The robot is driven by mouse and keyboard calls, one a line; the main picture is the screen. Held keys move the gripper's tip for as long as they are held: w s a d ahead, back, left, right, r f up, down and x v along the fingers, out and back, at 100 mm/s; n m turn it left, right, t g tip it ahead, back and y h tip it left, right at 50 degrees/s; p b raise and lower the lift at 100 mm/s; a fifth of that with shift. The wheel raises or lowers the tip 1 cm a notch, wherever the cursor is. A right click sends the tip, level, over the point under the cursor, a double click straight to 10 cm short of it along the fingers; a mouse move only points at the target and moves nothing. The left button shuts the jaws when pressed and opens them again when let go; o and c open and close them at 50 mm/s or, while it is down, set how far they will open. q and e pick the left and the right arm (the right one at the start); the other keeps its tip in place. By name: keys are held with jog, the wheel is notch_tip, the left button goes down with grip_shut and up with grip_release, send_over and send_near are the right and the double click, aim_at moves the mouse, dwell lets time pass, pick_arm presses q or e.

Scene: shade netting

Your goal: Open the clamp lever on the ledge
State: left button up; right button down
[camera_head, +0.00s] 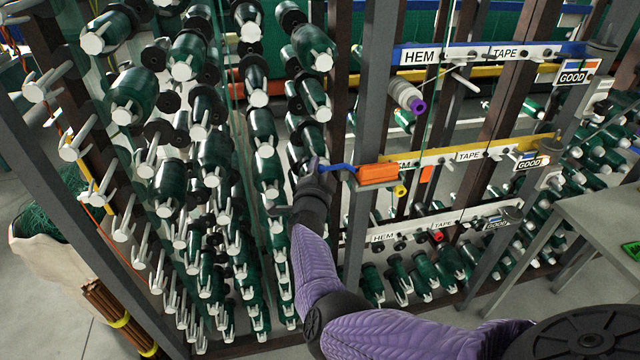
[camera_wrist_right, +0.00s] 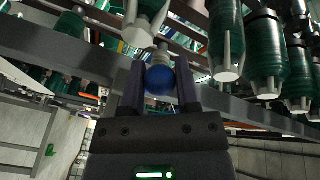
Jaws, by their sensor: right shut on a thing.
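The orange clamp (camera_head: 378,173) sits on a small grey ledge (camera_head: 380,187) on the upright post in the head view. Its blue lever (camera_head: 342,167) sticks out to the left, toward my right gripper (camera_head: 317,168). In the right wrist view, a round blue knob (camera_wrist_right: 160,80) sits between the two dark fingers of my right gripper (camera_wrist_right: 160,88), which is shut on it. The gripper covers the lever's end in the head view. My left gripper is not in view.
Racks of green spools (camera_head: 205,155) on pale pegs fill the space left of and behind my right gripper. A grey post (camera_head: 365,100) stands beside the clamp. Labelled bars (camera_head: 470,155) lie to the right. A grey table (camera_head: 600,220) stands at far right.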

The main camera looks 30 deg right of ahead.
jog(key=shift+w+d+m+g+h+b, duration=0.15)
jog(key=shift+w+m+g+h+b, duration=0.2)
jog(key=shift+m+g+h+b, duration=0.35)
jog(key=c, duration=0.6)
grip_release()
jog(key=p+v, duration=0.7)
jog(key=v, duration=0.2)
jog(key=shift+s+a, duration=0.25)
jog(key=shift+a, duration=0.1)
